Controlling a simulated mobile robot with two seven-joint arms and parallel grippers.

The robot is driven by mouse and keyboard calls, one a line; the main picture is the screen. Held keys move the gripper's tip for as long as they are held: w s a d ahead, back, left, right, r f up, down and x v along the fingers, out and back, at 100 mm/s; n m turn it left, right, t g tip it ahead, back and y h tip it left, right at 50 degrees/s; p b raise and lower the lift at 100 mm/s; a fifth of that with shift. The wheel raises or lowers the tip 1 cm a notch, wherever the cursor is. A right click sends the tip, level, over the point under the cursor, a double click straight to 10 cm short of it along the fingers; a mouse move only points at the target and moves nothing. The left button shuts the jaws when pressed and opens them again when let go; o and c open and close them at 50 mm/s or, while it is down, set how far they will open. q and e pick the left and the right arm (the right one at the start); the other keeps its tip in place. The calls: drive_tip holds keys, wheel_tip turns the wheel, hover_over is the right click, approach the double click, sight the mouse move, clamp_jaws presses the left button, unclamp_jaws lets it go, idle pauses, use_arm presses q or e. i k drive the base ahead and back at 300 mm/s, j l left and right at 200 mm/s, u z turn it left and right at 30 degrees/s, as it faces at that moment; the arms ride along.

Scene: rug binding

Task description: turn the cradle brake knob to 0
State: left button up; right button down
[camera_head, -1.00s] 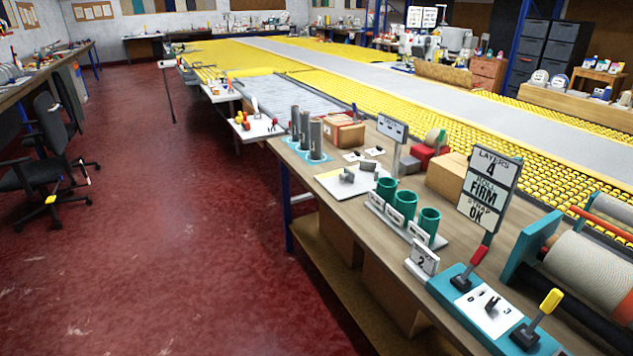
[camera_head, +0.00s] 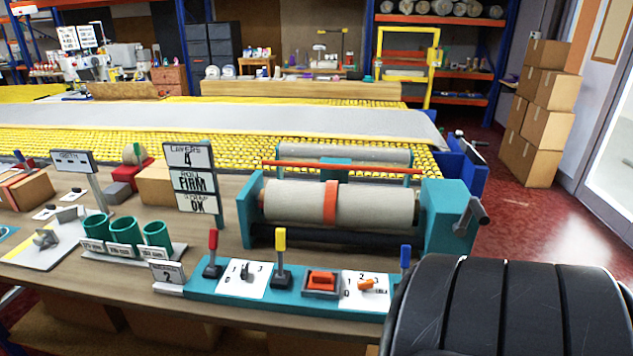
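A teal control panel (camera_head: 215,292) lies along the front of the bench. Near its right end an orange knob (camera_head: 367,285) sits on a white dial plate (camera_head: 352,299) with small marks that look like 1, 2 and 0. I cannot read for certain which mark it points to. A dark knob (camera_head: 245,271) sits on another white plate (camera_head: 259,289) further left. I cannot read which of the two plates is the brake's. Neither of my grippers is in view. A black ribbed part of mine fills the lower right and hides the panel's right end.
Red (camera_head: 213,245), yellow (camera_head: 280,250) and blue (camera_head: 405,258) levers stand up around the knobs, with an orange rocker switch (camera_head: 321,281) between. Behind the panel is a teal cradle (camera_head: 440,215) holding a cream roll (camera_head: 295,202). A sign (camera_head: 191,178) and green cups (camera_head: 157,235) stand left.

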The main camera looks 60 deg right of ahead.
sight(244, 268)
drive_tip(key=z, duration=2.05)
